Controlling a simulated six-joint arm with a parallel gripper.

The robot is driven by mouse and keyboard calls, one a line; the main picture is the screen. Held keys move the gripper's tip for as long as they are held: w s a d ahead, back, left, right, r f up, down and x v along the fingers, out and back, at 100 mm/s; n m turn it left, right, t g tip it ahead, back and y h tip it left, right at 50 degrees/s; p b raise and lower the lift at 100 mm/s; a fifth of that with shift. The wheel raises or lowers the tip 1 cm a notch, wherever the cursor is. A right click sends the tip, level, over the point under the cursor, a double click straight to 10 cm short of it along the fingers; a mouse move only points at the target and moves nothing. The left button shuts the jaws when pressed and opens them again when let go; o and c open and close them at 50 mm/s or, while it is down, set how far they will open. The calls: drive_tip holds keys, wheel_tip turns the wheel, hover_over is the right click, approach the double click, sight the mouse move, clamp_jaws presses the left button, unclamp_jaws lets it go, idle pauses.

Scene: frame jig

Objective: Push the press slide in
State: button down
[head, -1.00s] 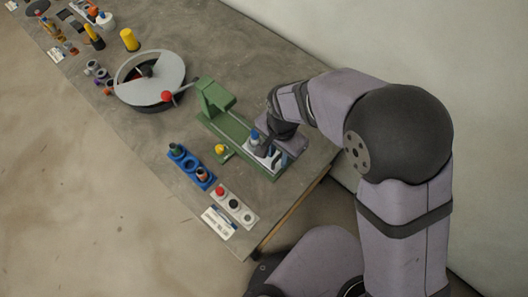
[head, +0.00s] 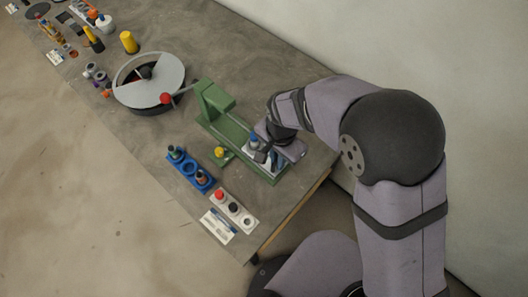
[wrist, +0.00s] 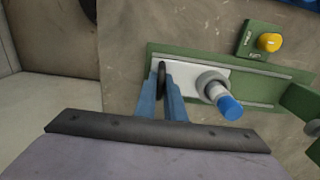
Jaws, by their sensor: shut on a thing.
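The green press (head: 213,103) stands on the bench in the head view, with its long rail running toward the bench's right end. In the wrist view a white slide plate (wrist: 189,79) lies in the green rail (wrist: 263,94). A grey peg with a blue end (wrist: 219,95) stands on the plate, to the right of my fingers. My gripper (wrist: 163,88) is shut on a dark upright handle (wrist: 161,74) at the plate's left part. In the head view my gripper (head: 264,154) is over the rail's near end and hides part of the plate.
A green box with a yellow button (wrist: 268,42) sits beside the rail. A blue tray (head: 188,169) and a white tray (head: 234,212) stand left of the press in the head view. A round turntable (head: 149,84) is beyond it. The wall is close at right.

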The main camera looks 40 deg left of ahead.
sight(252, 140)
drive_tip(key=shift+a, duration=4.85)
drive_tip(key=shift+a+p, duration=0.3)
drive_tip(key=shift+a, duration=0.3)
drive_tip(key=shift+a+r, duration=0.15)
drive_tip(key=c, duration=1.8)
unclamp_jaws()
drive_tip(key=shift+c, duration=0.2)
drive_tip(key=shift+a+r+p, duration=0.15)
drive_tip(key=shift+r+p, duration=0.45)
drive_tip(key=shift+r, duration=0.25)
drive_tip(key=r+p, duration=0.4)
drive_tip(key=r, duration=0.1)
drive_tip(key=shift+d, duration=0.2)
